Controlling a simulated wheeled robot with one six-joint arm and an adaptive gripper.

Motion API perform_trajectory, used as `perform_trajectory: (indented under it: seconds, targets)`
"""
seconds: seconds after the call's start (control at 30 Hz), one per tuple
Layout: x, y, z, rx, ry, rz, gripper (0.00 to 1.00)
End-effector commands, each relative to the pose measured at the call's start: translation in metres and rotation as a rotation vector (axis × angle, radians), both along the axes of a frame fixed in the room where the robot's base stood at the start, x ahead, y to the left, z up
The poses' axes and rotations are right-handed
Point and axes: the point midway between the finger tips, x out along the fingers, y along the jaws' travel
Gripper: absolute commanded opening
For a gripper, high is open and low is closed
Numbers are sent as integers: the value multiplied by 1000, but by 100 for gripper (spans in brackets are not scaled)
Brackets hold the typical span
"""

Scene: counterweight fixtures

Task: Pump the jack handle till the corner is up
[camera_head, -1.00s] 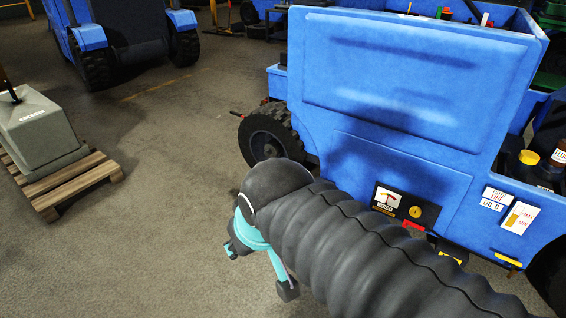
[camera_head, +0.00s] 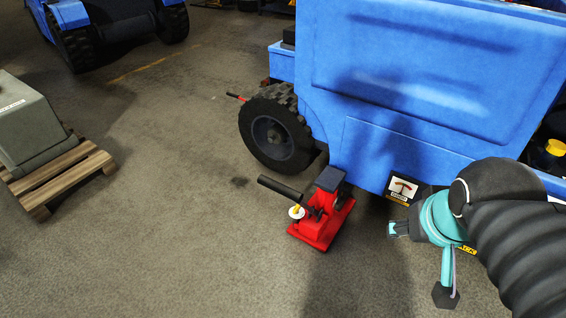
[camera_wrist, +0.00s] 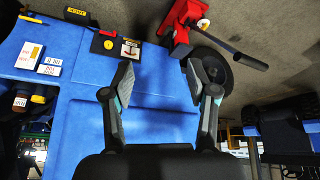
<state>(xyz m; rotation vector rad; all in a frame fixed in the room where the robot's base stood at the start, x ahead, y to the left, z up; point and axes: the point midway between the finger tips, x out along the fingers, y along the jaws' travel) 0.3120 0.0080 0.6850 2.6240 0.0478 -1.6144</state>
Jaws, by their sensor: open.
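A red floor jack (camera_head: 322,232) stands on the floor at the near lower corner of the blue vehicle (camera_head: 420,90), beside its wheel (camera_head: 272,138). Its dark saddle is right at the corner's lower edge; I cannot tell whether they touch. Its black handle (camera_head: 280,188) points left and slants up slightly. My gripper (camera_head: 396,229) is to the right of the jack, apart from it, open and empty. In the wrist view, the jack (camera_wrist: 181,22) and handle (camera_wrist: 232,46) lie beyond the open fingers (camera_wrist: 157,80), toward the top right.
A dial plate (camera_head: 403,188) is on the vehicle's lower panel, close to my gripper. A wooden pallet (camera_head: 62,178) with a grey weight (camera_head: 28,125) stands at the left. Another blue vehicle (camera_head: 110,22) is at the back left. The floor left of the jack is clear.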

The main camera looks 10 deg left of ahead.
Motion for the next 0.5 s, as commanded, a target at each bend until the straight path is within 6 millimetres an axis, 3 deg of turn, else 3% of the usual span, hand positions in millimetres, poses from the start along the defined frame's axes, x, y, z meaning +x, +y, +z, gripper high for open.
perform_trajectory:
  seconds: [0.27, 0.5]
  targets:
    - [71, 52, 10, -151, 88, 259, 58]
    - [130, 123, -2, -303, 134, 499, 58]
